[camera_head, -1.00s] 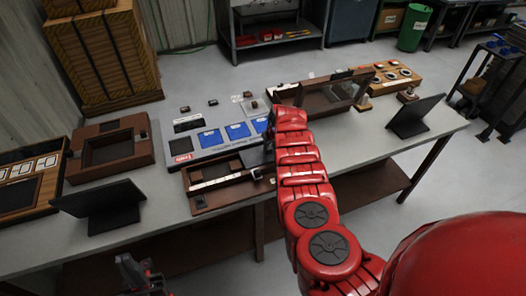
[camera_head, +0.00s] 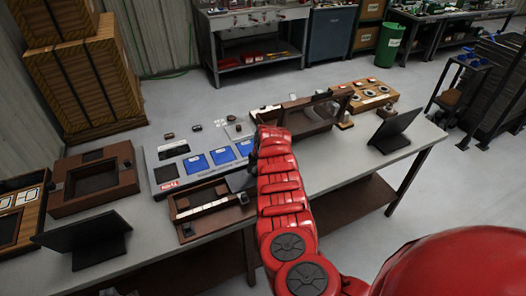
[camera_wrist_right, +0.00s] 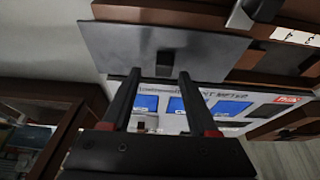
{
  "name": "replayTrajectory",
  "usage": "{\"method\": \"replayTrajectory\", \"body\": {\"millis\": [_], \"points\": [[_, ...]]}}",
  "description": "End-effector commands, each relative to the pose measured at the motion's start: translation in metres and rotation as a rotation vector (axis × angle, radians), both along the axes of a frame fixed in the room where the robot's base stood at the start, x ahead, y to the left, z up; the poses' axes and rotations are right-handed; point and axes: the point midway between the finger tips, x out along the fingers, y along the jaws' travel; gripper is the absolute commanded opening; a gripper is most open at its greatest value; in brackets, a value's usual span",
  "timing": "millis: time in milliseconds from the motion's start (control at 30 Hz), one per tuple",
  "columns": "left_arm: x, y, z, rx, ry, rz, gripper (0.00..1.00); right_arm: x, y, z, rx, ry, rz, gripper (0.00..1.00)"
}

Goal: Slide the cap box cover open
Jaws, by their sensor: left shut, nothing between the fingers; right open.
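A brown wooden box (camera_head: 186,228) with a pale strip stands at the front of the table, left of my right forearm; I take it for the cap box. In the right wrist view a flat grey plate (camera_wrist_right: 120,47) with a small black block (camera_wrist_right: 168,64), seemingly its cover, lies against brown wood (camera_wrist_right: 180,16). My right gripper (camera_wrist_right: 158,75) is open, its fingertips over the plate at either side of the block; I cannot tell whether they touch it. My forearm hides this hand in the head view. My left gripper (camera_head: 112,292) barely shows at the bottom edge, shut and empty.
A grey panel (camera_head: 168,170) with blue pads lies behind the box. A square wooden frame (camera_head: 68,197) and a dark tablet stand (camera_head: 85,238) are at left. A hinged-lid wooden case (camera_head: 318,112) and another dark stand (camera_head: 398,130) are at right.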

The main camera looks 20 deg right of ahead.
Motion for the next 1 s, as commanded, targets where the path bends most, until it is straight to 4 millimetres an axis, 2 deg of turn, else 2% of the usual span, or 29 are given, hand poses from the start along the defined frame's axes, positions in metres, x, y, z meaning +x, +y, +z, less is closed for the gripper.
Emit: {"method": "replayTrajectory", "body": {"millis": [67,267,533,600,1000], "points": [[0.000,0.000,0.007,0.000,0.000,0.000,0.00,-0.004,0.002,0.012,-0.005,0.000,0.007,0.60],[0.000,0.000,0.001,0.000,0.000,0.000,0.00,-0.015,0.001,0.036,-0.005,-0.001,0.007,0.60],[0.000,0.000,-0.020,0.000,0.000,0.000,0.00,-0.035,-0.001,0.083,-0.006,-0.005,0.005,0.60],[0.000,0.000,-0.020,0.000,0.000,0.000,0.00,-0.039,-0.006,0.094,-0.005,-0.005,-0.002,0.60],[0.000,0.000,-0.034,0.000,0.000,0.000,0.00,-0.055,-0.004,0.132,-0.001,-0.002,0.001,0.60]]}}
